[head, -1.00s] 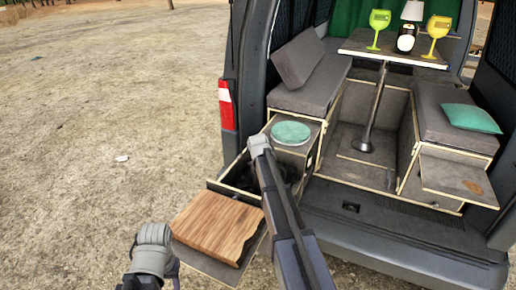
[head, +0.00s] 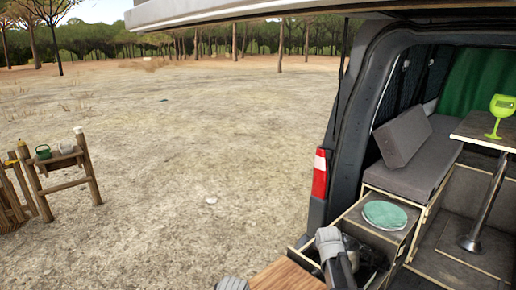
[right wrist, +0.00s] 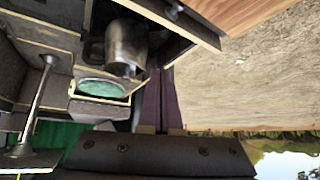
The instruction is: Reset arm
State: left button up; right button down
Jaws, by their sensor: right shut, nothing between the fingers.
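My right gripper (right wrist: 161,75) shows in the right wrist view, its two dark fingers side by side, shut and empty. A metal mug or pot (right wrist: 125,48) is close beside the fingers in that view; I cannot tell whether they touch. In the head view a grey part of my right arm reaches over the open drawer (head: 301,244) at the van's rear, and its gripper is hidden there. Only a small grey piece of my left arm shows at the bottom edge. My left gripper is out of view.
A wooden board (head: 286,277) lies by the drawer. A green plate (head: 385,214) sits on the cabinet. A table with a green goblet (head: 500,117) stands inside the van at right. A wooden stand (head: 62,175) is far left; open ground lies between.

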jog(key=s+a+f+n+g+b, duration=0.1)
jog(key=s+a+f, duration=0.2)
jog(key=s+a, duration=0.1)
jog(key=s+a+f+n+g+y+b, duration=0.1)
jog(key=s+a+f+b, duration=0.1)
jog(key=s+a+f, duration=0.1)
jog(key=s+a+f+n+g+b, duration=0.1)
jog(key=s+a+f, duration=0.2)
jog(key=s+a, duration=0.3)
jog(key=shift+s+a+f+n, duration=0.1)
jog(key=shift+s+n, duration=0.05)
jog(key=shift+n, duration=0.25)
jog(key=s+a+f+n+g+b, duration=0.2)
jog(key=s+a, duration=0.2)
jog(key=s, duration=0.4)
jog(key=s+a+f+n+g+b, duration=0.2)
jog(key=s+a+f, duration=0.1)
jog(key=s, duration=0.5)
jog(key=shift+s+a+f, duration=0.15)
jog(key=shift+a, duration=0.3)
jog(key=shift+f+g, duration=0.1)
jog(key=shift+g, duration=0.2)
